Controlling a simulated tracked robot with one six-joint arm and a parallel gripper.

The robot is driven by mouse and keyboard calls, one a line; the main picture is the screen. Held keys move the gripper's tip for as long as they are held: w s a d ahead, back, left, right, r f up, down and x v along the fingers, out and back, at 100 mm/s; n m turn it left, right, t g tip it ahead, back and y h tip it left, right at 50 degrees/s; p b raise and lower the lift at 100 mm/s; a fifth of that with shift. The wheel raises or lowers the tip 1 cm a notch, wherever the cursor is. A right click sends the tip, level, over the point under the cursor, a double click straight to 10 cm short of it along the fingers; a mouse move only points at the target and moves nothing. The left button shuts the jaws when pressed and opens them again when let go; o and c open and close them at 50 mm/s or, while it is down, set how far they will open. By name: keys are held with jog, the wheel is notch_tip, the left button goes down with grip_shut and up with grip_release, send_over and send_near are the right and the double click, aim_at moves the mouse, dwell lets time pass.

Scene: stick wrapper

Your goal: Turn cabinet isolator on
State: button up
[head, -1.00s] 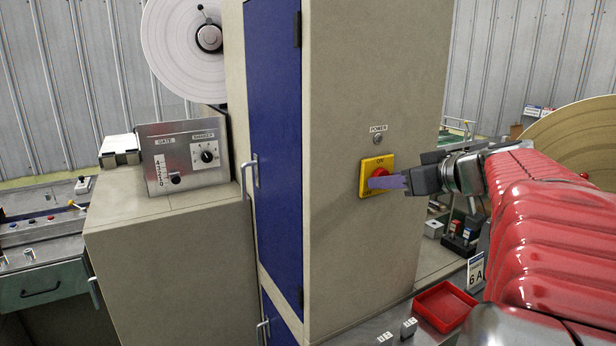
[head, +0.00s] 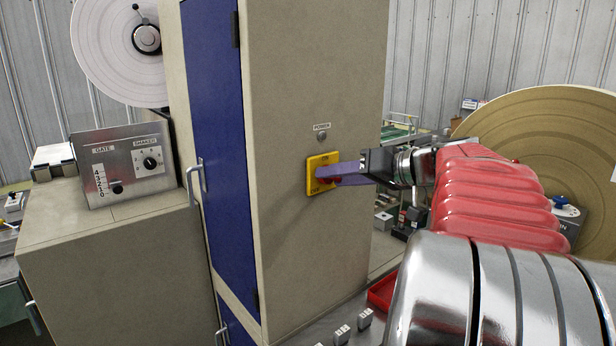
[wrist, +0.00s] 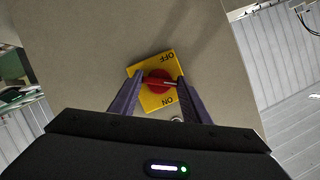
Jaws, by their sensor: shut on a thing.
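The cabinet isolator is a yellow plate (head: 313,187) with a red knob, on the side of the beige cabinet (head: 300,240). In the head view ON is at the top of the plate, OFF at the bottom; purple fingers mostly hide the knob. The wrist view shows the plate (wrist: 150,102) and the red knob (wrist: 158,82) between the fingertips, its grip lying across, roughly midway between the OFF and ON marks. My gripper (wrist: 159,86) is shut on the knob, one finger on each side. The POWER lamp (head: 322,137) above looks grey and unlit.
A blue cabinet door (head: 215,140) with a handle (head: 196,182) is left of the isolator. A metal GATE and SHAKER panel (head: 122,165) stands farther left. A red tray (head: 382,292) is low by the cabinet. A large tan disc (head: 550,135) stands behind my arm.

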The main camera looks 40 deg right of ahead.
jog(key=m+y, duration=0.1)
jog(key=m, duration=0.2)
jog(key=m+t+y, duration=0.1)
jog(key=m, duration=0.2)
jog(key=f+m+t+y, duration=0.1)
jog(key=m, duration=0.2)
jog(key=shift+d+y, duration=0.3)
jog(key=shift+y, duration=0.1)
jog(key=shift+t, duration=0.3)
jog(key=o, duration=1)
jog(key=shift+r, duration=0.1)
jog(key=shift+o, duration=0.2)
jog(key=v, duration=1.3)
jog(key=shift+s+d, duration=0.2)
jog(key=shift+s, duration=0.15)
